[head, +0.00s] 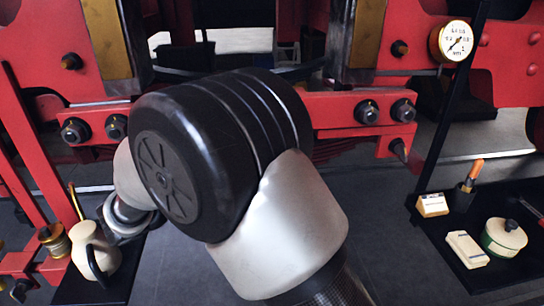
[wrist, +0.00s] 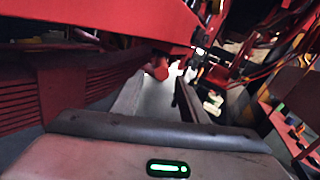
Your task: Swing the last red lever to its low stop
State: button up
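In the wrist view, my gripper (wrist: 160,88) shows two fingers with a clear gap between them, so it is open. A red rounded knob or rod end (wrist: 158,67) shows just beyond the fingertips, under a large red beam (wrist: 100,18). I cannot tell whether it touches a finger, or whether it is a lever's handle. In the head view, slanted red bars (head: 57,165) stand at the left edge and may be levers; their ends are partly out of frame. My arm fills the middle of the head view and hides my gripper there.
Red engine frames with dark bolts (head: 367,111) span the back. A white gauge (head: 456,41) is on a dark post at right. A black tray (head: 437,247) holds a round tin (head: 504,238) and small boxes. A cream oil can (head: 95,250) stands at lower left, close to my arm.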

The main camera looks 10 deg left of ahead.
jog(key=v, duration=0.7)
jog(key=shift+s, duration=0.1)
